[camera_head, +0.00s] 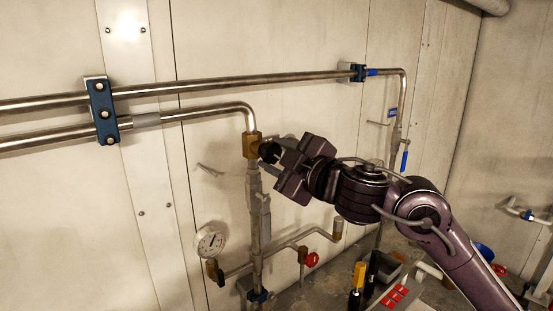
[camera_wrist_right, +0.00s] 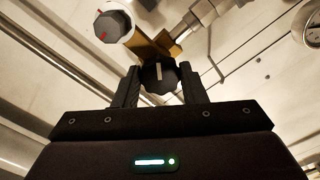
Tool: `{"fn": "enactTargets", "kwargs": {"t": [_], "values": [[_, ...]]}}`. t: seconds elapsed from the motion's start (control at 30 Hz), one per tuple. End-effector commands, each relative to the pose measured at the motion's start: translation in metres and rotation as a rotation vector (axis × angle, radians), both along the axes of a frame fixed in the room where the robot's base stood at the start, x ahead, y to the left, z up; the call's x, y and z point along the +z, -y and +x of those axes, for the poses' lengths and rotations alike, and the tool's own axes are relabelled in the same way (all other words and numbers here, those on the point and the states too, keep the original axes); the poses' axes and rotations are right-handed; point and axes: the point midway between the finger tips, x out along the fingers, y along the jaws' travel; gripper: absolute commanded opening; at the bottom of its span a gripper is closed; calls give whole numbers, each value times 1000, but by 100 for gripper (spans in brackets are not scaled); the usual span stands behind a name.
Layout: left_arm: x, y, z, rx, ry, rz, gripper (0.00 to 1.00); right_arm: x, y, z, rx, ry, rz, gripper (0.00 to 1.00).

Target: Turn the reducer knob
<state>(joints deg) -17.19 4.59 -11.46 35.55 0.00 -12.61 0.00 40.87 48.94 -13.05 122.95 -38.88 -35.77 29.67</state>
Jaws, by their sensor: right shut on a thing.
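The reducer knob (camera_wrist_right: 159,76) is black and faceted with a white pointer line, seen between my fingers in the right wrist view. It sits in front of a brass body (camera_wrist_right: 152,48). In the head view this brass body (camera_head: 252,146) is on the vertical pipe below the bend. My right gripper (camera_head: 271,153) reaches it from the right and is shut on the knob, one finger on each side. It also shows in the right wrist view (camera_wrist_right: 158,88). The fingers hide most of the knob in the head view. My left gripper is in neither view.
A pressure gauge (camera_head: 210,241) hangs at lower left. A red valve handle (camera_head: 312,260) is on the low pipe. Two long pipes (camera_head: 230,84) cross the wall. A screwdriver (camera_head: 358,276) stands low right. A grey knob with a red mark (camera_wrist_right: 112,26) shows in the wrist view.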

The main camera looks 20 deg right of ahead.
Motion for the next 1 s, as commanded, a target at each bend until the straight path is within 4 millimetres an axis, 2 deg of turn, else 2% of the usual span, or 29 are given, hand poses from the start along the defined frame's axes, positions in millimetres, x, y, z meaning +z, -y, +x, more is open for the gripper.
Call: {"fn": "enactTargets", "kwargs": {"t": [0.33,0.83,0.87,1.0], "values": [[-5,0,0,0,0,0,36,-1,0,0,1,41,-118,15],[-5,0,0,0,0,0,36,-1,-1,0,1,47,-134,15],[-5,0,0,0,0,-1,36,-1,-1,0,1,47,-134,39],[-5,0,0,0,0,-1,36,-1,-1,0,1,47,-134,57]]}}
